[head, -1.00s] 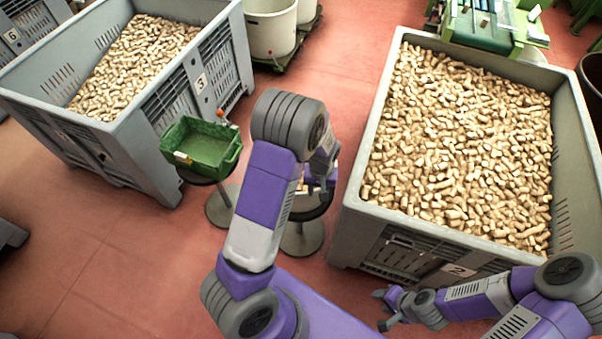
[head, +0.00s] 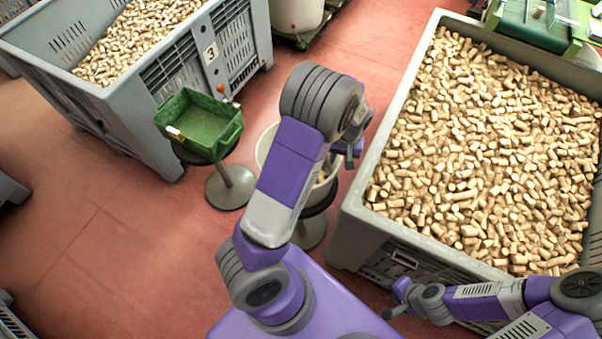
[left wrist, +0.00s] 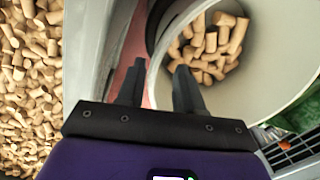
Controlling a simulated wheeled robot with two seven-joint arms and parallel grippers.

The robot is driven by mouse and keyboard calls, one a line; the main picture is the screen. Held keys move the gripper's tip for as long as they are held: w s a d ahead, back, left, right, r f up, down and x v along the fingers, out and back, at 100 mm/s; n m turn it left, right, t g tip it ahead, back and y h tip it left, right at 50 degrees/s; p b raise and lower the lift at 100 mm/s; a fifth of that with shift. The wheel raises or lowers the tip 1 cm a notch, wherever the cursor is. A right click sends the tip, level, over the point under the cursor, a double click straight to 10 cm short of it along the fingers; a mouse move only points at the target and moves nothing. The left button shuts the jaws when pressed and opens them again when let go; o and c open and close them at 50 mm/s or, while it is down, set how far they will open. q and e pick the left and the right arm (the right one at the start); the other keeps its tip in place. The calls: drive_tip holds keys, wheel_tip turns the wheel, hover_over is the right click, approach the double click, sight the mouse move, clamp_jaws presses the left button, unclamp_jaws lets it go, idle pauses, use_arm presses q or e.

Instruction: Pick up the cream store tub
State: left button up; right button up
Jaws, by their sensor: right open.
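The cream store tub (head: 265,147) stands on a round dark stool, largely hidden behind my left arm in the head view. In the left wrist view the tub (left wrist: 273,75) is large and close, with several corks in its bottom. My left gripper (left wrist: 157,88) is open at its rim, with the right finger over the inside and the left finger outside. The tub wall shows between the fingers; I cannot tell whether they touch it. In the head view my left gripper (head: 348,155) is partly hidden by its wrist. My right gripper (head: 393,298) is open and empty at the lower right.
A large grey bin of corks (head: 350,220) stands close right of the tub. A green crate (head: 207,130) sits on another stool to the left, before grey bin 3 (head: 130,120). The red floor (head: 110,240) at left is clear.

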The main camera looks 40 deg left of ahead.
sight(336, 169)
use_arm(q)
drive_tip(key=f+b, duration=0.1)
drive_tip(key=f, duration=0.1)
drive_tip(key=f+b, duration=0.1)
drive_tip(key=f, duration=0.2)
drive_tip(key=f+b, duration=0.1)
drive_tip(key=f, duration=0.2)
drive_tip(key=shift+w+a, duration=0.1)
drive_tip(key=shift+a, duration=0.25)
clamp_jaws()
drive_tip(key=shift+r, duration=0.1)
idle(0.9)
